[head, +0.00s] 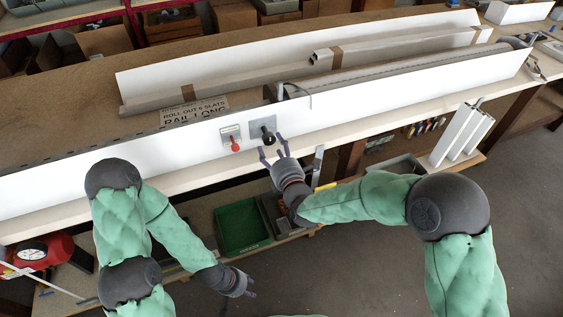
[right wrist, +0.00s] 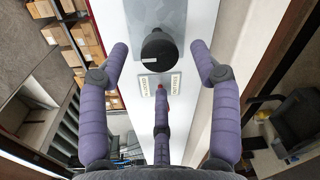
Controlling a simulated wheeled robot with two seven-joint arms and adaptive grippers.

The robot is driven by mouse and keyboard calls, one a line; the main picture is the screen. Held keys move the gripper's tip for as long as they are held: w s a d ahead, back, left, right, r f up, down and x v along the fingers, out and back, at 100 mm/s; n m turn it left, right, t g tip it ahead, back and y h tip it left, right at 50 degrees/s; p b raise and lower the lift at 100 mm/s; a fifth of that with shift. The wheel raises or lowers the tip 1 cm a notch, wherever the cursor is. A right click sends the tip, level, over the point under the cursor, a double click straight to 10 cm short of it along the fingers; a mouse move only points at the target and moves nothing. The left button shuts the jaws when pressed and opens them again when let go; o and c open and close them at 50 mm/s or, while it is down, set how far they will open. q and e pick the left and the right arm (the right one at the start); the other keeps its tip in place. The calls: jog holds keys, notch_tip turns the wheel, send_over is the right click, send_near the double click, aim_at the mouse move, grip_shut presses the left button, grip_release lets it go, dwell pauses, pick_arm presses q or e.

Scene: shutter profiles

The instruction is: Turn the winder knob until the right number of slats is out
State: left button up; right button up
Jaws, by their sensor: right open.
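The black winder knob (head: 268,135) sits on a grey plate (head: 257,126) on the white front panel. In the right wrist view the knob (right wrist: 158,47) appears between the spread fingertips, which look apart from it. My right gripper (head: 273,150) is open and empty, just in front of and below the knob. A red-knobbed lever (head: 235,145) is left of the winder knob, under a small label. A printed card (head: 194,110) about rolling out slats lies behind the panel. My left gripper (head: 243,287) hangs low, away from the panel; its fingers are too small to read.
Long grey profiles (head: 240,80) lie along the bench behind the panel. A green bin (head: 242,226) sits on the lower shelf. White upright profiles (head: 455,132) stand at the right, and a red device with a dial (head: 37,252) is at the lower left. Floor at the right is clear.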

jog(key=v, duration=0.7)
dwell(0.4)
